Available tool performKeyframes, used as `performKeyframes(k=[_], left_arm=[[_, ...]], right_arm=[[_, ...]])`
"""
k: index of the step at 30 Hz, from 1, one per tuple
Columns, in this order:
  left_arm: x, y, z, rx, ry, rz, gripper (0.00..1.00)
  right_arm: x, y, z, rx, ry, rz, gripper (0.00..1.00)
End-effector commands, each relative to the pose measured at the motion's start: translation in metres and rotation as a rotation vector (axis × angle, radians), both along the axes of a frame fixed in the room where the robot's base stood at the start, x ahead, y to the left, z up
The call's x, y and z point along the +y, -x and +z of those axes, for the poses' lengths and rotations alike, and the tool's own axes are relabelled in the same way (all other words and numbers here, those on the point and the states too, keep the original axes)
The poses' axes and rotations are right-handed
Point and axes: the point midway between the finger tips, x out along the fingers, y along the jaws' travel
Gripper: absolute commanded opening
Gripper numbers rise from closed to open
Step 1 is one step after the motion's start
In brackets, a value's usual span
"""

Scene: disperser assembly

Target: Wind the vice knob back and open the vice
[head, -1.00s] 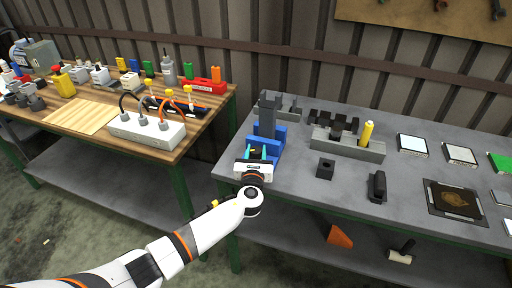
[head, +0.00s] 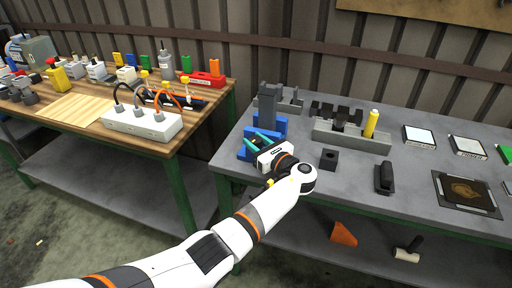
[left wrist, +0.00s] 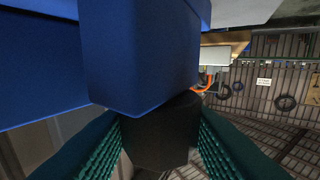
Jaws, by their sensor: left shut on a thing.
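The blue vice (head: 262,133) stands at the left front corner of the grey table, with a dark grey block (head: 268,105) upright in it. In the left wrist view the blue vice body (left wrist: 140,55) fills the upper left. My left gripper (head: 258,143) is at the vice's front, turned at a slant. In the left wrist view its teal ribbed fingers (left wrist: 160,145) are on both sides of the dark vice knob (left wrist: 162,130), shut on it. The knob is hidden in the head view. Whether the vice jaws are apart cannot be told. My right gripper is not in view.
A grey holder (head: 352,138) with a yellow peg (head: 371,122) stands right of the vice. A black cube (head: 329,159) and a black handle-like part (head: 384,178) lie near the front. A power strip (head: 143,122) is on the wooden table at left, across a gap.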

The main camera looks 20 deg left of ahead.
Motion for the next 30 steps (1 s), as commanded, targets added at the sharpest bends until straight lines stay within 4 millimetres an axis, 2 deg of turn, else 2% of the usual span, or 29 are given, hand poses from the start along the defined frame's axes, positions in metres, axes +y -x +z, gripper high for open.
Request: performKeyframes(k=[4,18,19,23,30], left_arm=[[0.0002,-0.0008,0.0005,-0.001,-0.002,0.031,0.14],[0.0004,-0.0007,0.0019,-0.001,-0.002,0.044,0.14],[0.0004,-0.0008,0.002,-0.002,-0.001,0.044,0.38],[0.0005,-0.0007,0.0017,-0.002,-0.001,0.044,0.58],[0.0004,-0.0004,0.0009,-0.001,-0.001,0.044,0.58]], right_arm=[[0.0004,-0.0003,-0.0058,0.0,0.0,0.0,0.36],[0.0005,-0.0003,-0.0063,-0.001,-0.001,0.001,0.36],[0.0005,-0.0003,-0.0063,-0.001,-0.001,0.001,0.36],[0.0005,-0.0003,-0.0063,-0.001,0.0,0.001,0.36],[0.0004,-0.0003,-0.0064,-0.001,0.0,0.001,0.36]])
